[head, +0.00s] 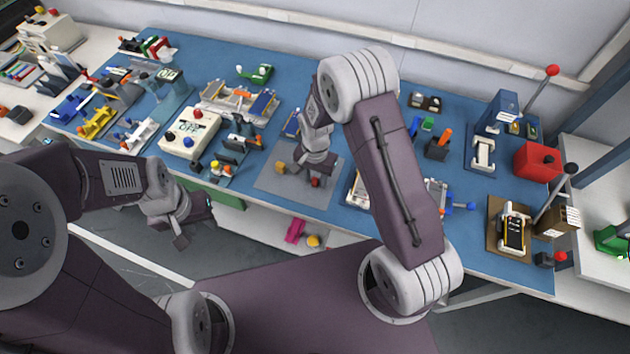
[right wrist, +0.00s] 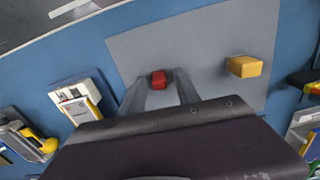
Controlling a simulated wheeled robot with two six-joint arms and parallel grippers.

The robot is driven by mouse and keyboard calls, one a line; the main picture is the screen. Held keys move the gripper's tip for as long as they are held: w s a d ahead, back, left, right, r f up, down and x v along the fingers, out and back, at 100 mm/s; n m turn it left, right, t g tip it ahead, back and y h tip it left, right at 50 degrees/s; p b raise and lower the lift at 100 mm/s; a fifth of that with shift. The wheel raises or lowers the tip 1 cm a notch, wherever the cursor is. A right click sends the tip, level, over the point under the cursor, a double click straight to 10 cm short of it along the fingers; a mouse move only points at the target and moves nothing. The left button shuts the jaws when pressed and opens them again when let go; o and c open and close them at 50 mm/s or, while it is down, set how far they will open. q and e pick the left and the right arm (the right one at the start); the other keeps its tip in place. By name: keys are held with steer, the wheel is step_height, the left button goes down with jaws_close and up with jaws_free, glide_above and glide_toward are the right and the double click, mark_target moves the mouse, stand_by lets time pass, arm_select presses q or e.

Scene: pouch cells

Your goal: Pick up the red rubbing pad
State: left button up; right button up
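The red rubbing pad (right wrist: 158,80) is a small red block on the grey mat (right wrist: 150,45). In the right wrist view it lies between the two fingertips of my right gripper (right wrist: 161,85), with a gap on each side. The gripper is open and points down at the mat. In the head view the pad (head: 316,182) shows at the mat's near part, close beside my right gripper (head: 302,166). My left gripper (head: 194,228) hangs in front of the table's near edge, away from the pad; its fingers are too unclear to tell.
A yellow block (right wrist: 245,66) lies on the same mat, apart from the pad. A white device (right wrist: 76,102) stands left of the mat in the wrist view. The blue table (head: 250,60) carries several fixtures around the mat, including a white box with buttons (head: 189,131).

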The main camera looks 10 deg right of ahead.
jaws_close()
